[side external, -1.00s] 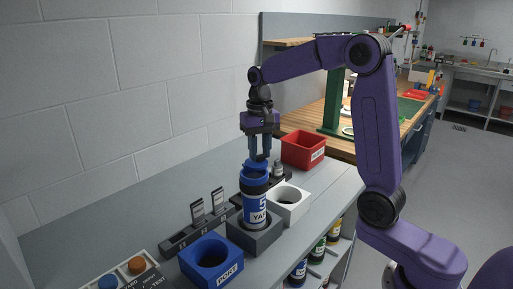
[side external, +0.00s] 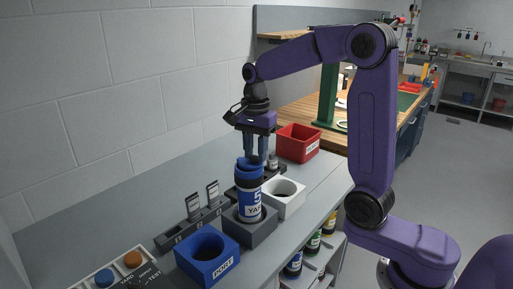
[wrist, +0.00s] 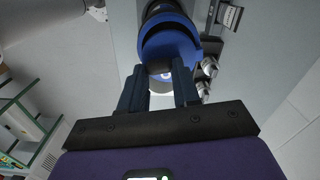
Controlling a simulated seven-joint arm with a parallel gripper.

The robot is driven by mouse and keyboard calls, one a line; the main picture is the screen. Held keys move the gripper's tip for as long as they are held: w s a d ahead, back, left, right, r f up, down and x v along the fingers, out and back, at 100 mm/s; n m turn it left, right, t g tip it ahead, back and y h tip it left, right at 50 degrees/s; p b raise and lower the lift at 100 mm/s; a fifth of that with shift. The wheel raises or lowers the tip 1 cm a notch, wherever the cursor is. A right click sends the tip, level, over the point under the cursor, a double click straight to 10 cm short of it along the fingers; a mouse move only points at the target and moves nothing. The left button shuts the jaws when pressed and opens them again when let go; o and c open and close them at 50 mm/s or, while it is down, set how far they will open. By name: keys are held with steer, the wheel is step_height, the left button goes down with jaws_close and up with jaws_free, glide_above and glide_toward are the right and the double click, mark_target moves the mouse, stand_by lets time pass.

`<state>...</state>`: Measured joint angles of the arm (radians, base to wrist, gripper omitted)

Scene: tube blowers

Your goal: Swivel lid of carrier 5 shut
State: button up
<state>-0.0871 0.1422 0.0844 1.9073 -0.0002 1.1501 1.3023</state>
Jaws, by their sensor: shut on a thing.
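Carrier 5 (side external: 249,200) is a white and blue canister with a "5" on its label. It stands upright in a grey block (side external: 254,229). Its blue lid (side external: 249,167) is at the top and also shows in the wrist view (wrist: 168,43). My gripper (side external: 256,160) points down at the lid's right side. In the wrist view its fingers (wrist: 160,88) are on either side of a small dark tab (wrist: 160,67) at the lid's edge, and they are shut on it. I cannot tell how far the lid is swung over the mouth.
A white block with a round hole (side external: 286,196) stands just right of the carrier, and a red bin (side external: 298,141) is behind. A blue PORT box (side external: 207,258) and a grey rack with labels (side external: 190,226) are to the left. The bench's back left is clear.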

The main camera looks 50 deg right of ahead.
mark_target(253, 156)
steer(key=shift+s+a+m, duration=0.1)
steer(key=shift+a+m, duration=0.35)
steer(key=shift+m, duration=0.65)
steer(key=o, duration=1.1)
steer(key=shift+c, duration=0.2)
steer(key=shift+r, duration=0.15)
step_height(253, 156, up, 17)
steer(key=shift+a, duration=0.1)
